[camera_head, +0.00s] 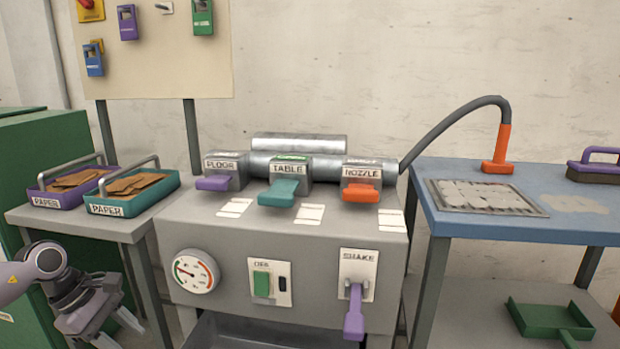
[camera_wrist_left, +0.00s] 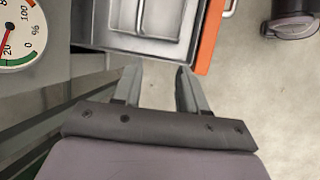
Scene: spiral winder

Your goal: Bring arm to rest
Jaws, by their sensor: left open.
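My left arm comes in from the left edge in the head view, with its left gripper (camera_head: 118,335) low in front of the side table and left of the grey machine. In the left wrist view the left gripper (camera_wrist_left: 155,75) has two separated grey fingers with nothing between them. The fingertips point toward a grey metal drawer or bin (camera_wrist_left: 120,35) with an orange edge; I cannot tell whether they touch it. My right gripper is in neither view.
The grey machine (camera_head: 230,240) carries a gauge (camera_head: 194,271), a green switch (camera_head: 262,284) and a purple SHAKE lever (camera_head: 354,312). Two paper trays (camera_head: 130,205) stand on the left table. A blue table (camera_head: 460,225) stands right. A green cabinet (camera_head: 40,150) is at far left.

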